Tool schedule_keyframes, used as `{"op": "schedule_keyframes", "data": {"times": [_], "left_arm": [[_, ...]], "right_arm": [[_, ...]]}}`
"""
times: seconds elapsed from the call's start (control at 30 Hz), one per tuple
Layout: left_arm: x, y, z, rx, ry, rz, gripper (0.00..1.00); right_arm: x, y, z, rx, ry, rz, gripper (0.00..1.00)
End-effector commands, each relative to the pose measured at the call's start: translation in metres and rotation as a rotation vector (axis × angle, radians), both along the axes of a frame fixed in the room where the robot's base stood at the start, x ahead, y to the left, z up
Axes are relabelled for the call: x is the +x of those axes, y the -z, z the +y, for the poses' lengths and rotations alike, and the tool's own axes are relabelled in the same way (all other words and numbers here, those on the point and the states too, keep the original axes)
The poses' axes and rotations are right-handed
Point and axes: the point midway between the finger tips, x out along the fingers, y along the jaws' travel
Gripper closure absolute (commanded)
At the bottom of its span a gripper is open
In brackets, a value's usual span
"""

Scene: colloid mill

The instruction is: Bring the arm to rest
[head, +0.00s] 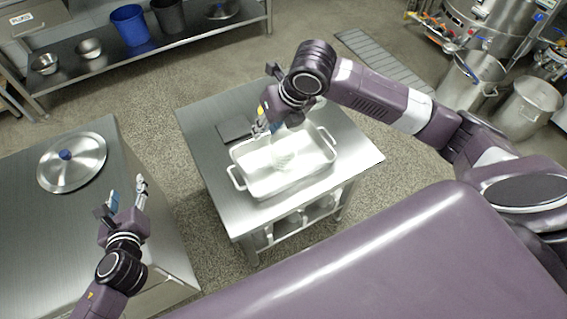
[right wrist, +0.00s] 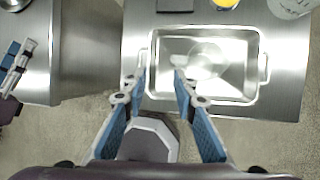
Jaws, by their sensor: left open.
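My left gripper (head: 127,192) is open and empty above the steel counter at the left, in front of the round lid. It also shows at the left edge of the right wrist view (right wrist: 20,68). The tray (right wrist: 200,98) lies beyond the fingertips.
A pale clear thing (right wrist: 207,62) lies in the tray. A dark flat pad (head: 234,130) lies left of it. A round lid with blue knob (head: 72,163) rests on the left counter. A shelf with bowls and a blue bucket (head: 130,26) stands behind; steel pots (head: 527,106) stand right.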

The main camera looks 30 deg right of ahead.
Motion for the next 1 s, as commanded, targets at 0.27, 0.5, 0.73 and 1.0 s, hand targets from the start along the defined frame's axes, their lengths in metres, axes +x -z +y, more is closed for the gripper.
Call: {"op": "schedule_keyframes", "data": {"times": [0.27, 0.5, 0.73, 1.0], "left_arm": [[0.000, 0.000, 0.000, 0.000, 0.000, 0.000, 0.50], [0.000, 0.000, 0.000, 0.000, 0.000, 0.000, 0.50], [0.000, 0.000, 0.000, 0.000, 0.000, 0.000, 0.50], [-0.022, 0.004, -0.002, -0.285, -0.178, 0.067, 0.50]], "right_arm": [[-0.007, -0.017, -0.005, -0.001, 0.002, -0.001, 0.74], [-0.007, -0.017, -0.005, 0.000, 0.001, -0.001, 0.74], [-0.007, -0.017, -0.005, -0.001, 0.001, 0.000, 0.74], [-0.029, 0.009, 0.025, 0.131, 0.212, 0.059, 0.74]]}}
